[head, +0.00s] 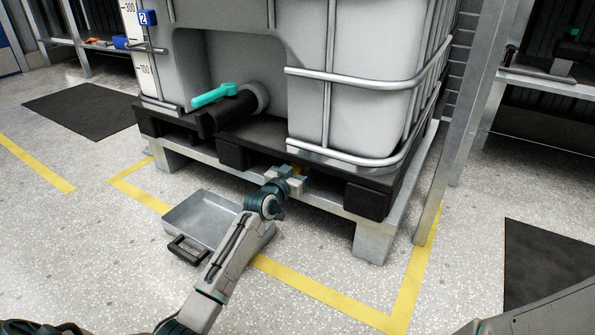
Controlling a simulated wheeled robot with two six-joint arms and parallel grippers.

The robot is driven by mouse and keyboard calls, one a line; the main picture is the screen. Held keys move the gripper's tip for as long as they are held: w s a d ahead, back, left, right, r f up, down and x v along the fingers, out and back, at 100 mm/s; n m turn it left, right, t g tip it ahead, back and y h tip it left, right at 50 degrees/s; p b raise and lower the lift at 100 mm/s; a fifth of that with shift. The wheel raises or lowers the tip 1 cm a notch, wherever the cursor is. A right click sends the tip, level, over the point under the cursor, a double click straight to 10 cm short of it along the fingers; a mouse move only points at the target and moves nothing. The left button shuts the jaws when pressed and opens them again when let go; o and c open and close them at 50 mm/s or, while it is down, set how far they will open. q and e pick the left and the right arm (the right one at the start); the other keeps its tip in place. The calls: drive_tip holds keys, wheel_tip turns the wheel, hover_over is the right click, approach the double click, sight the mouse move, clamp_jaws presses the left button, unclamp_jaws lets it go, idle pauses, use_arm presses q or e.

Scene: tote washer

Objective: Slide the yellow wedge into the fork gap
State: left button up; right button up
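The gap lies between two black blocks of the pallet (235,155). How deep the wedge sits in it is hidden. My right gripper is not in view.
A caged white tank (350,90) with a teal-handled valve (222,95) stands on the pallet. A grey metal tray (200,218) with a black handle lies on the floor, partly behind my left arm. A metal post (470,120) stands at the right. Yellow floor lines surround the pallet.

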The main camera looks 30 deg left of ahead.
use_arm(q)
drive_tip(key=shift+w, duration=0.65)
drive_tip(key=shift+f, duration=0.1)
drive_tip(key=o, duration=1.3)
drive_tip(key=shift+o, duration=0.3)
